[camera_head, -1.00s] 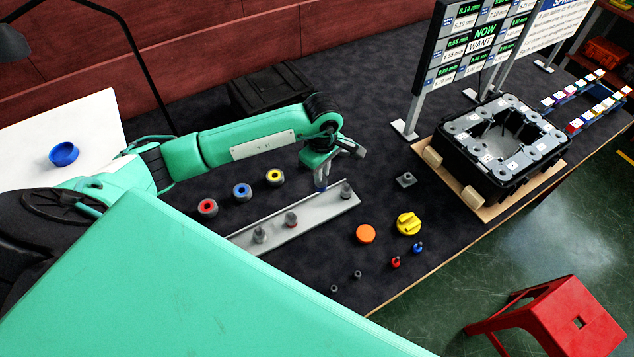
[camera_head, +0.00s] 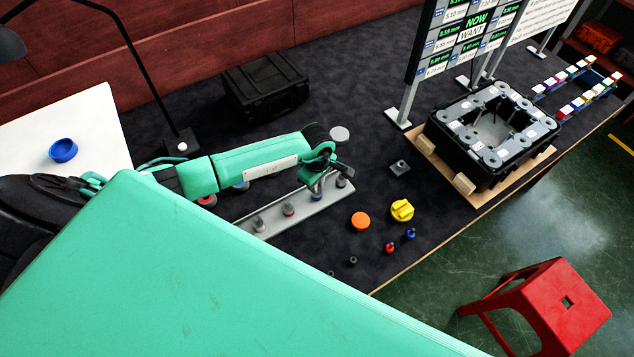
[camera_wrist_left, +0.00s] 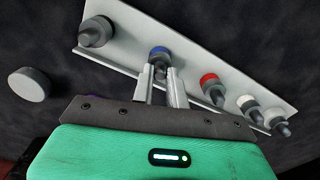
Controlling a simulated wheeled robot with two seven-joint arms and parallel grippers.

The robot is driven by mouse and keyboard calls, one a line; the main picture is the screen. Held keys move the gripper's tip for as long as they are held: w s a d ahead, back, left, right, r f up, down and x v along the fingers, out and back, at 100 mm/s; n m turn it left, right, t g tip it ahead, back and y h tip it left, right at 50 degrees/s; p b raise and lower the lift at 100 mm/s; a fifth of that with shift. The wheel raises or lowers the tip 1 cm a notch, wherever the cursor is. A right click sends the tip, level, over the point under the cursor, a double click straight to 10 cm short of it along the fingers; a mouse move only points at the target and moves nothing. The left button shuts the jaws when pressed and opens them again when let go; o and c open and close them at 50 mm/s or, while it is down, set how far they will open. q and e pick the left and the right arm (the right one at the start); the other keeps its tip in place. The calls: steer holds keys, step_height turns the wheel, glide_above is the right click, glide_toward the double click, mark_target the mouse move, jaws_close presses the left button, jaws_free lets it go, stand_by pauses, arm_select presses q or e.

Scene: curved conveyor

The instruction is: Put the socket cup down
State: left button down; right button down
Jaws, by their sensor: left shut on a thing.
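My left gripper (camera_head: 317,190) is at the long grey rail tray (camera_head: 308,207), between its far-end dark cup (camera_head: 341,180) and a red-marked cup (camera_head: 289,209). In the left wrist view its two fingers (camera_wrist_left: 161,88) are shut on the socket cup with a blue ring (camera_wrist_left: 158,52), over the tray (camera_wrist_left: 125,62). I cannot tell whether the cup's base touches the tray. In the head view the fingers mostly hide it. My right gripper is not in view.
Another grey cup (camera_head: 258,224) stands at the tray's near end. An orange disc (camera_head: 360,221), a yellow knob (camera_head: 402,210) and small red and blue pieces lie to the right. A black open case (camera_head: 436,130) stands farther right. A grey disc (camera_head: 339,133) lies behind my gripper.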

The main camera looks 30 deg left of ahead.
arm_select(q)
steer(key=shift+f, duration=0.15)
steer(key=c, duration=1.4)
jaws_free()
steer(key=shift+r, duration=0.3)
steer(key=shift+r+b, duration=2.15)
steer(key=shift+r, duration=3.75)
